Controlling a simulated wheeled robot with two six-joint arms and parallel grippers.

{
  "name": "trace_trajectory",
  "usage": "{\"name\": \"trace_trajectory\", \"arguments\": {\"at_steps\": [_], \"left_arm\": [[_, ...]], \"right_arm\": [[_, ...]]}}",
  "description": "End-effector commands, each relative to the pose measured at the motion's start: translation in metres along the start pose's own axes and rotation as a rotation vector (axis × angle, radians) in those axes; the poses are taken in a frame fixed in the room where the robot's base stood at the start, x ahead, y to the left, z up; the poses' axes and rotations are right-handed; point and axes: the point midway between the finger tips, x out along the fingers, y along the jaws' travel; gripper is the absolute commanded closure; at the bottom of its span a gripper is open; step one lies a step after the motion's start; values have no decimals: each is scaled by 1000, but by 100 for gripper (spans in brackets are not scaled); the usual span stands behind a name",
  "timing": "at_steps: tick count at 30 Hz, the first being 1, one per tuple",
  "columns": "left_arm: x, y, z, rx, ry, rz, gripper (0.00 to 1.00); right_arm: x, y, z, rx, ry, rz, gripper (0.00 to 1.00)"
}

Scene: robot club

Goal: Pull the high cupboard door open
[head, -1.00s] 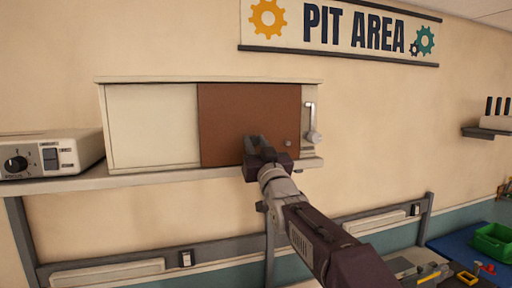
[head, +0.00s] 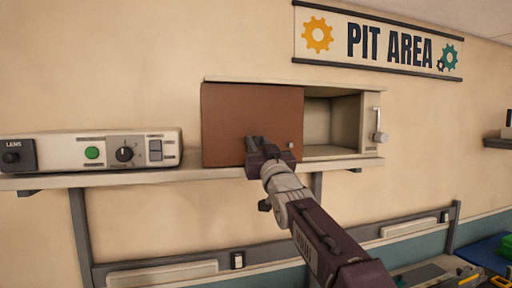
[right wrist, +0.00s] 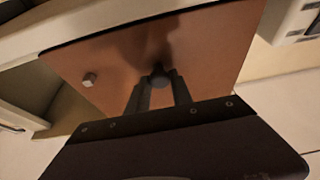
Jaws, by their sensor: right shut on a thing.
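The high cupboard (head: 293,81) is a cream box on a wall shelf. Its brown door (head: 235,112) is a flat panel lying across the left part of the front. Right of it the cupboard is open, showing an empty-looking cream inside (head: 333,118). My right gripper (head: 256,145) is at the lower middle of the door. In the right wrist view, its fingers (right wrist: 160,92) are shut on a small dark round knob (right wrist: 159,76) on the brown door (right wrist: 200,55). A small stud (right wrist: 89,79) sits elsewhere on the door. My left gripper is not in view.
A device with knobs and a green button (head: 92,153) stands on the shelf (head: 130,175), close left of the cupboard. A metal handle (head: 378,125) is at the cupboard's right end.

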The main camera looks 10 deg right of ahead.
Motion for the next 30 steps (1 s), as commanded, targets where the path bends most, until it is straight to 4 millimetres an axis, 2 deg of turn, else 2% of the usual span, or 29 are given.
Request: {"name": "trace_trajectory", "arguments": {"at_steps": [13, 14, 15, 16, 25, 28, 30], "left_arm": [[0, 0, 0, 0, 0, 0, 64], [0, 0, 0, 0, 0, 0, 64], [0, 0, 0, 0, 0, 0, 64], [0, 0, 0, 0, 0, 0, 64], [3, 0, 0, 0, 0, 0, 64], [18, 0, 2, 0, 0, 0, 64], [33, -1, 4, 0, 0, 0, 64]], "right_arm": [[0, 0, -1, -1, 2, 0, 100], [0, 0, -1, -1, 2, 0, 68], [0, 0, -1, -1, 2, 0, 56], [0, 0, -1, -1, 2, 0, 53], [-2, 0, 0, -1, 2, -1, 53], [-16, 0, 4, -1, 4, -1, 53], [-32, 0, 7, -1, 6, 0, 53]]}}
